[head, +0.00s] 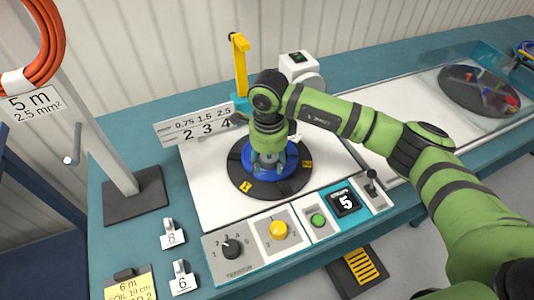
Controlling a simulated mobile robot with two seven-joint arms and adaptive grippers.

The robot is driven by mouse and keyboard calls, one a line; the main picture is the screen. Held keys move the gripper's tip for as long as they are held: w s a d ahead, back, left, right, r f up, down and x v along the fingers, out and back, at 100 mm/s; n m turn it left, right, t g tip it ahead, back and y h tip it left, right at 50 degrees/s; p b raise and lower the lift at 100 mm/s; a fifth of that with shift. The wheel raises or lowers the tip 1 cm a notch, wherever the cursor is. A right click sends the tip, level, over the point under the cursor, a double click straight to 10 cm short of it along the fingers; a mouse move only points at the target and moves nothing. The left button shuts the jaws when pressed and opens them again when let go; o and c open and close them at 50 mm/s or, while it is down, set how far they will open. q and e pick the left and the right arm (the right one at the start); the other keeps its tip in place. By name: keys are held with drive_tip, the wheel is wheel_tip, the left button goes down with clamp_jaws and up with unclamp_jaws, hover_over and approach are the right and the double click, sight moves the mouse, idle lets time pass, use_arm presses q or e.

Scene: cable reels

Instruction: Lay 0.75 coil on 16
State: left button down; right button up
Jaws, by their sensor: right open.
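My right gripper (268,165) points down over the middle of a blue ring-shaped piece (291,160) on a black round turntable (250,188). Its fingers are open and reach down at the blue piece's centre; I cannot tell whether they touch it. The blue piece may be a coil or part of a reel, and my gripper covers much of it. No mark reading 0.75 shows on it. Small number stands reading 8 (172,237) and 6 (182,282) are at the table's front left. No 16 is readable. My left gripper is not in view.
A sign (197,128) pairs 0.75, 1.5, 2.5 with 2, 3, 4. The control panel (235,265) has knobs, a green button, a display reading 5 and a lever. An orange coil (52,50) hangs left by a post. A clear-covered bay (440,75) is at right.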

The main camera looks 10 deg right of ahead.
sight(268, 175)
wheel_tip(268, 175, down, 4)
drive_tip(key=shift+r+p, duration=0.1)
drive_tip(key=shift+p, duration=0.45)
drive_tip(key=shift+f, duration=0.85)
clamp_jaws()
drive_tip(key=c, duration=0.7)
unclamp_jaws()
clamp_jaws()
drive_tip(key=shift+r, duration=0.15)
drive_tip(key=shift+w+r+p, duration=0.1)
drive_tip(key=shift+r+p, duration=0.35)
drive_tip(key=shift+r, duration=0.2)
